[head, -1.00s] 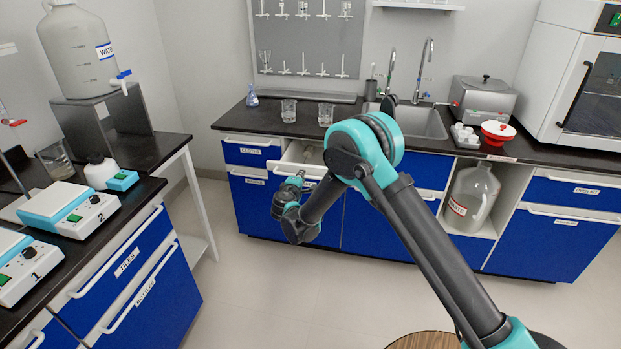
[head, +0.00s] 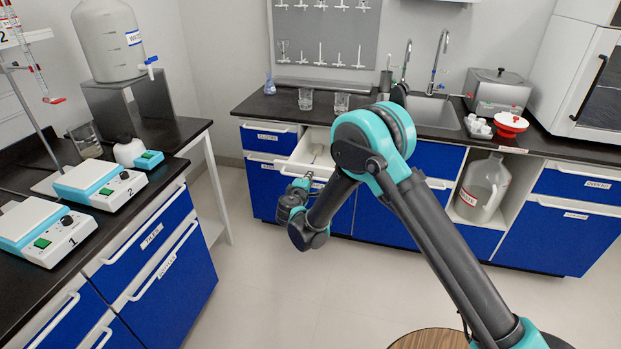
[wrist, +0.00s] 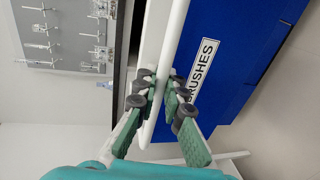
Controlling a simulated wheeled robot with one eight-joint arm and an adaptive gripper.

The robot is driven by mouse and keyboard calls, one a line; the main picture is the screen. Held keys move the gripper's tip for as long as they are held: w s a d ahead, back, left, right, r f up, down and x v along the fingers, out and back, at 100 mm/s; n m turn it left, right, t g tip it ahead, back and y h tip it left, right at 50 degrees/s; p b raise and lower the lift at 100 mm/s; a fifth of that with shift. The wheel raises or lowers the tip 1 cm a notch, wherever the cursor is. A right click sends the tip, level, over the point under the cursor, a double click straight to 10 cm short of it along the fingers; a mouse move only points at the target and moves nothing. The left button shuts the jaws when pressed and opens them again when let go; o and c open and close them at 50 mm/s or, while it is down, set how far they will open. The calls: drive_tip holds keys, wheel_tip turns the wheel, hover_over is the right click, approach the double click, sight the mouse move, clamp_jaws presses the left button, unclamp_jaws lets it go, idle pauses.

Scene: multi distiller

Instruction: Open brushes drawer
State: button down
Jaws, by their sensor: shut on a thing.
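The brushes drawer (head: 318,142) is under the counter below the glass beakers. It stands partly open, with its white inside and some thin contents showing in the head view. In the wrist view its blue front (wrist: 225,50) carries the label BRUSHES (wrist: 203,68). A long white handle (wrist: 176,28) runs along that front. My gripper (wrist: 162,82) has its fingers on both sides of the handle and is shut on it. In the head view my gripper (head: 304,182) is at the drawer's front, with the handle mostly hidden by the arm.
The left bench (head: 130,212) with hotplates stands close on the left. Two beakers (head: 341,103) stand on the back counter above the drawer, beside the sink (head: 432,115). A round wooden stool top (head: 430,340) is at the bottom. The floor (head: 270,290) between is clear.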

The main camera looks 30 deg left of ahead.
drive_tip(key=c, duration=1.6)
unclamp_jaws()
drive_tip(key=v, duration=1.2)
drive_tip(key=shift+a, duration=0.1)
